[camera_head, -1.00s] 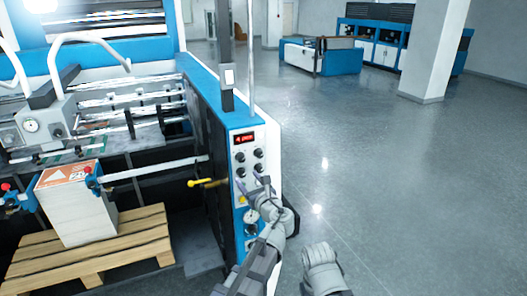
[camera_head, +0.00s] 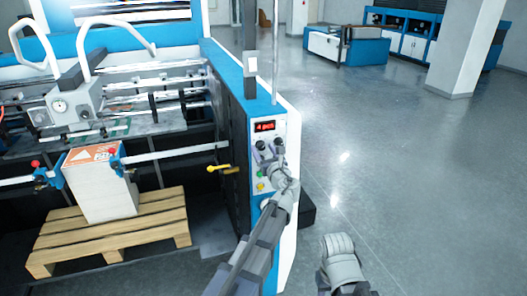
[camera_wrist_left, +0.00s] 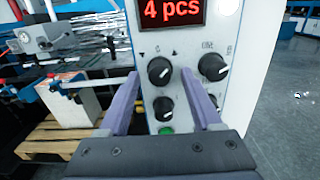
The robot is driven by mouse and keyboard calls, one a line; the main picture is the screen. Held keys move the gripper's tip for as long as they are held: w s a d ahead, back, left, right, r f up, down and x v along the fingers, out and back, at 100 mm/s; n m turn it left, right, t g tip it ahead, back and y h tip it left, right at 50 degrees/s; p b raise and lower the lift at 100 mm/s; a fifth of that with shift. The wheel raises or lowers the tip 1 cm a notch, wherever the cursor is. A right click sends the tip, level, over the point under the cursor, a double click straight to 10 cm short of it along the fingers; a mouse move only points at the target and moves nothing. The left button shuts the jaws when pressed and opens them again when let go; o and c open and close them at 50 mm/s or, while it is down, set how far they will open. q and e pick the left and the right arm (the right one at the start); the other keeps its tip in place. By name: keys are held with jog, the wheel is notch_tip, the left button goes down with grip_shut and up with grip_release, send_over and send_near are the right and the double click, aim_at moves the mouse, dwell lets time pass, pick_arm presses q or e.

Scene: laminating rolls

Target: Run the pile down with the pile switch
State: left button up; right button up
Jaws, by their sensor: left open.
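The blue and white control panel (camera_head: 262,180) carries a red display (camera_head: 264,126) reading "4 pcs" and several black knobs. In the left wrist view, a black knob with a white pointer (camera_wrist_left: 160,71) has small triangle marks above it, and it appears between the fingers. My left gripper (camera_head: 268,152) is open in front of the panel; whether it touches the knob I cannot tell. The pile (camera_head: 100,190), a tall white stack with an orange printed top, stands on a wooden pallet (camera_head: 110,237). A rounded grey part of my other arm shows at the lower right, without fingers.
A yellow-handled lever (camera_head: 220,169) sticks out left of the panel. More knobs (camera_wrist_left: 213,67) and a green button (camera_wrist_left: 166,130) are close to the fingers. Blue side stops (camera_head: 116,163) flank the pile's top. The floor (camera_head: 420,190) to the right is clear.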

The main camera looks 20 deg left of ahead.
pick_arm(q)
grip_shut()
dwell(0.6)
